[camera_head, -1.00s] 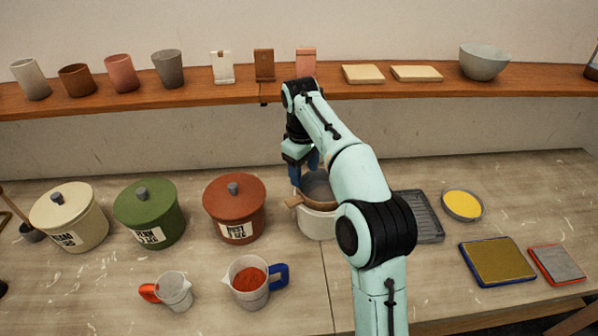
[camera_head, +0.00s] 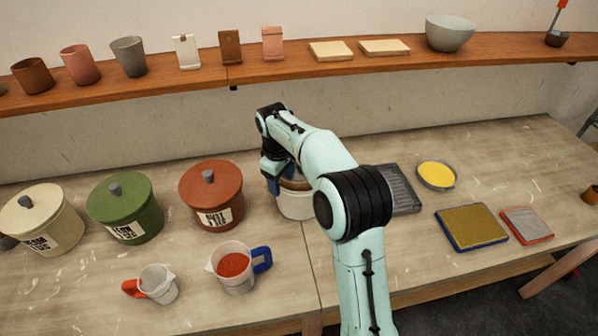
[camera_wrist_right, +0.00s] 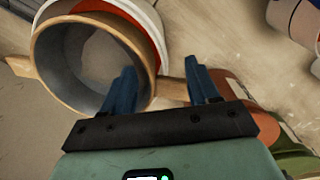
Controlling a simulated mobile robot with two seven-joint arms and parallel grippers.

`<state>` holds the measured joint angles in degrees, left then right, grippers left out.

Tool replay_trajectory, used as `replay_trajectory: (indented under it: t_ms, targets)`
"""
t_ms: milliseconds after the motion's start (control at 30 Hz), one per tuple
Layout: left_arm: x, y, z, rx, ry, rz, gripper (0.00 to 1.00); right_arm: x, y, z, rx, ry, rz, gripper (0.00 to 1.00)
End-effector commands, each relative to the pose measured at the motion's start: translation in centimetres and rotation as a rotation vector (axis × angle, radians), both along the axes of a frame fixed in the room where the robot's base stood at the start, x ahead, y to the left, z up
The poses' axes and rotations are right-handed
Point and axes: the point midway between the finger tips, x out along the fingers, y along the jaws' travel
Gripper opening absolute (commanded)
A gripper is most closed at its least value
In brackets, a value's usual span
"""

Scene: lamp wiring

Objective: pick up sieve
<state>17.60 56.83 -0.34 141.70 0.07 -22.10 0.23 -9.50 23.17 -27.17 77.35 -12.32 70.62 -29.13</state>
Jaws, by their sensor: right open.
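The sieve (camera_head: 296,185) has a pale wooden rim and a grey mesh bowl. It rests on top of a white pot (camera_head: 296,207). In the right wrist view the sieve (camera_wrist_right: 44,70) shows from above, with wooden stubs on opposite sides. My right gripper (camera_head: 272,180) is open at the sieve's left side. In the wrist view its blue fingers (camera_wrist_right: 163,82) stand apart with the sieve's right-hand wooden handle (camera_wrist_right: 173,90) between them; one finger overlaps the rim in the picture. I cannot tell whether they touch it. My left gripper is out of view.
Close left stands a lidded red-brown canister (camera_head: 211,195), beside a green one (camera_head: 124,207). A jug of red powder (camera_head: 235,266) stands in front. A grey ridged tray (camera_head: 398,188) lies right, partly behind my arm. A wooden shelf (camera_head: 290,76) runs behind.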

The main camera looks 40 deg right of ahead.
Motion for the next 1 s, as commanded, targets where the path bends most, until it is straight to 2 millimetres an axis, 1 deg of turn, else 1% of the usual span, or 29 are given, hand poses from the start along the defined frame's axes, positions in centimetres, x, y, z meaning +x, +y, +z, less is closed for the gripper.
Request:
replay_trajectory:
  t_ms: [33,133,367,400,467,500,567,600,1000]
  targets:
    - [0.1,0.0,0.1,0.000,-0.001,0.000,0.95,0.1,-0.1,-0.7,0.000,0.001,0.000,0.60]
    - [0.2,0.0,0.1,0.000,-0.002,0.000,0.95,0.1,-0.2,-1.5,0.000,-0.001,-0.001,0.60]
    - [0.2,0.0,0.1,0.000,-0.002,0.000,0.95,0.1,-0.2,-1.7,0.000,-0.002,-0.001,0.60]
    - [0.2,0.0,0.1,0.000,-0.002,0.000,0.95,0.1,-0.2,-1.7,-0.001,-0.001,-0.001,0.57]
    - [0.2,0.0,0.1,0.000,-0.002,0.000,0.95,0.1,-0.2,-1.7,-0.001,-0.001,-0.001,0.37]
    - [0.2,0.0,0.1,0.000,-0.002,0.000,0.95,0.1,-0.2,-1.7,-0.001,-0.001,-0.001,0.24]
    - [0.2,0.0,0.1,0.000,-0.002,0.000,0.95,0.1,-0.2,-1.7,-0.001,-0.001,-0.001,0.05]
    - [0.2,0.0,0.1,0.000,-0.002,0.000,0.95,0.1,-0.2,-1.7,0.000,-0.001,-0.001,0.00]
    - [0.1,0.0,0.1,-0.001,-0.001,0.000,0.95,0.1,-0.1,-1.6,0.002,-0.002,0.000,0.00]
